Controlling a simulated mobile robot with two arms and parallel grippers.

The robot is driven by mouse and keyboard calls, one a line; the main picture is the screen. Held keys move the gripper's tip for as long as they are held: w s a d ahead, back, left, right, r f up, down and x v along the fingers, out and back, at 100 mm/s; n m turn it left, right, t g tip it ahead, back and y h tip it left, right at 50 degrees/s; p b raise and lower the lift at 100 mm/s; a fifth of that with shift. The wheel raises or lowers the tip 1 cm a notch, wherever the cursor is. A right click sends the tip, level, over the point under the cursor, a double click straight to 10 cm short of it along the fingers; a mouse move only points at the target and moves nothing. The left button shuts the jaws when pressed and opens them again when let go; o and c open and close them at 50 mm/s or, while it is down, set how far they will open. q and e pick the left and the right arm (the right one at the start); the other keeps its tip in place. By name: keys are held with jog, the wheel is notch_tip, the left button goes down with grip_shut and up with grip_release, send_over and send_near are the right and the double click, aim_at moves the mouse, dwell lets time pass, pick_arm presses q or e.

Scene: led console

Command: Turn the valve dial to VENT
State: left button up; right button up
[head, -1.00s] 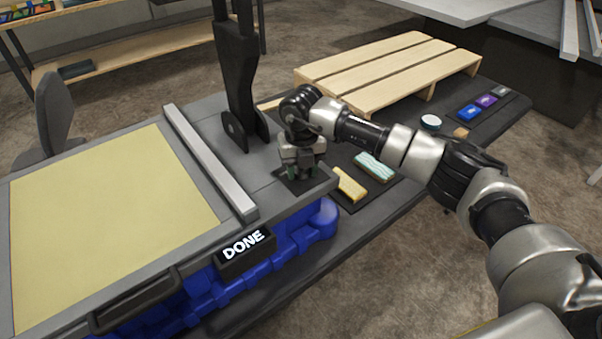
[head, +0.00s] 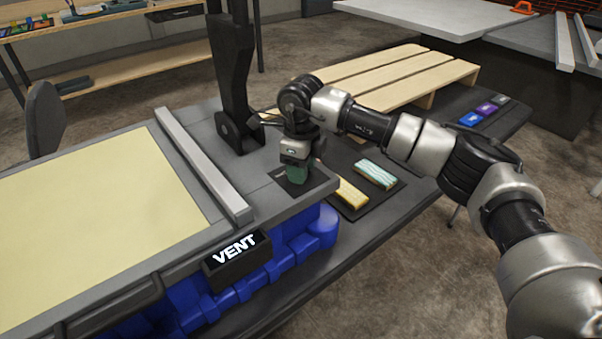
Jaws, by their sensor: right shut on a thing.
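The valve dial (head: 297,175) is a small dark green block on a dark square plate at the right corner of the grey console (head: 258,192). My right gripper (head: 294,163) points down from above and is shut on it, hiding its top and any pointer. A black display box (head: 237,257) on the console's front edge reads VENT in white letters. My left gripper is not in view.
A yellow block (head: 350,195) and a teal striped block (head: 376,174) lie right of the dial. A wooden pallet (head: 400,72) stands behind. A black post (head: 232,70) rises close behind my gripper. Blue crates (head: 310,240) sit below the console.

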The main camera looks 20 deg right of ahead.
jog(key=shift+w+d+n+b, duration=0.1)
jog(key=shift+n+b, duration=0.5)
jog(key=shift+n, duration=0.9)
jog(key=o, duration=0.9)
jog(key=shift+c, duration=0.2)
notch_tip(320, 180, up, 11)
jog(key=shift+b, duration=0.45)
jog(key=shift+f, duration=0.2)
